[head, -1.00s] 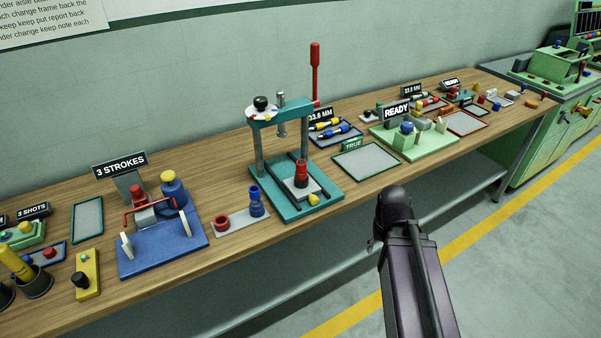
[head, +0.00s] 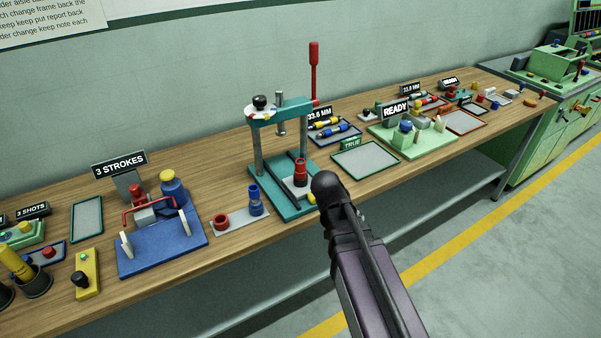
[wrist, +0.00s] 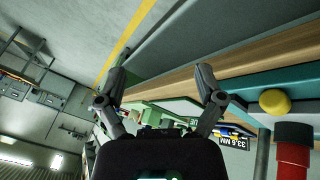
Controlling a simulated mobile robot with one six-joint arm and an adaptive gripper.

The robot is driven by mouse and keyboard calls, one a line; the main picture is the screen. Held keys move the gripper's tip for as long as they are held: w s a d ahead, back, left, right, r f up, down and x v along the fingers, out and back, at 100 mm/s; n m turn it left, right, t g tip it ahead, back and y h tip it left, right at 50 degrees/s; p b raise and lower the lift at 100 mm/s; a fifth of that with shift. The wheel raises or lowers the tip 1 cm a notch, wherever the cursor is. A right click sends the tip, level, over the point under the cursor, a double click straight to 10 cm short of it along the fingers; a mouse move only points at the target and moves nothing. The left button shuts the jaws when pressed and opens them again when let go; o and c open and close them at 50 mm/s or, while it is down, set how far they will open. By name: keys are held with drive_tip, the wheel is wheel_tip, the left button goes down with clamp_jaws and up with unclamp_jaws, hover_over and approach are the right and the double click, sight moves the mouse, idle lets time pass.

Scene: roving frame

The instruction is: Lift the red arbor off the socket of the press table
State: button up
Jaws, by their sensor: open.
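The red arbor (head: 300,168) stands upright on the dark socket of the pale press table (head: 291,190), under the ram of the teal press (head: 281,112). In the wrist view the red arbor (wrist: 293,160) shows at the lower right, cut off by the frame edge, with the dark socket (wrist: 293,132) against it. My gripper (wrist: 161,76) is open with nothing between its fingers, and the arbor is off to its right in that view. In the head view my dark wrist is just right of the press and hides the fingers and part of the press base.
A yellow knob (wrist: 275,102) sits close to the arbor. A stand with a blue arbor (head: 255,200) and a red ring (head: 221,220) is left of the press. A grey tray marked TRUE (head: 366,161) is to the right. The press's red lever (head: 314,70) rises behind.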

drive_tip(key=w+a+r+m+t+h, duration=0.1)
drive_tip(key=w+a+r+t, duration=0.15)
drive_tip(key=a, duration=0.35)
drive_tip(key=w+a+r+m+t+h, duration=0.1)
drive_tip(key=w+a+r+t, duration=0.15)
drive_tip(key=a, duration=0.35)
drive_tip(key=m+t, duration=0.1)
drive_tip(key=t, duration=0.2)
approach(298, 168)
drive_tip(key=s+a, duration=0.1)
drive_tip(key=s, duration=0.1)
drive_tip(key=shift+w+a+r, duration=0.15)
drive_tip(key=shift+r, duration=0.1)
drive_tip(key=shift+f, duration=0.1)
drive_tip(key=shift+r+b+x, duration=0.2)
drive_tip(key=shift+b+x, duration=1.45)
drive_tip(key=shift+x, duration=2.65)
drive_tip(key=shift+w, duration=0.15)
drive_tip(key=shift+b+x, duration=1)
drive_tip(key=shift+x, duration=1.55)
drive_tip(key=shift+r, duration=0.1)
clamp_jaws()
